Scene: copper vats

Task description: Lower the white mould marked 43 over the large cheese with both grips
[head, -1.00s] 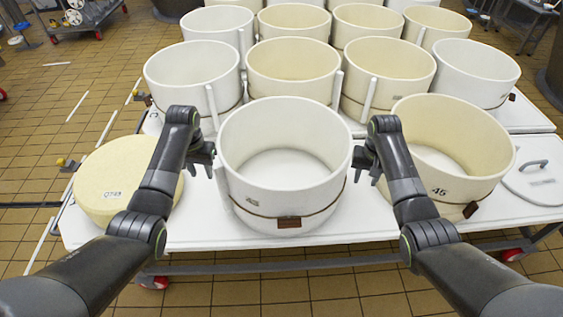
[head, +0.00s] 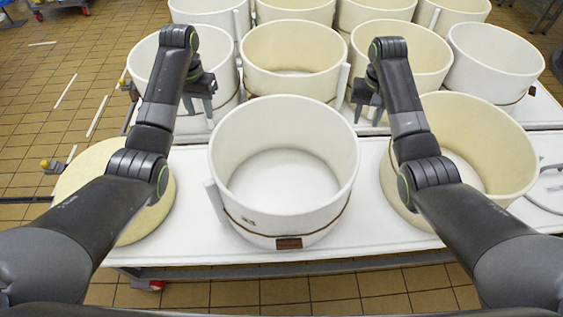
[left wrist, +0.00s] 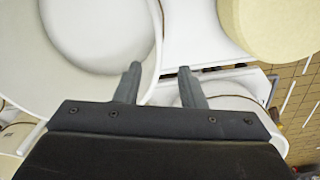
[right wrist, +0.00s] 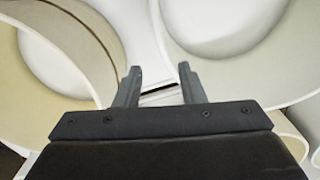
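The white mould (head: 283,220), a wide open ring with a small dark mark and a brown tag on its front, stands upright at the front middle of the white table. The large pale yellow cheese (head: 98,205) lies to its left, partly hidden by my left arm. The cheese also shows in the left wrist view (left wrist: 275,25). My left gripper (head: 199,110) is open and empty, up at the mould's back left. My right gripper (head: 367,112) is open and empty at its back right. Neither appears to touch the mould. The mould's number is too small to read.
A cream mould (head: 500,135) stands close to the right, partly behind my right arm. Several white and cream moulds, such as this one (head: 293,60), stand in rows behind. A white lid (head: 548,185) lies at the right edge. Some white table (head: 190,225) is bare between cheese and mould.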

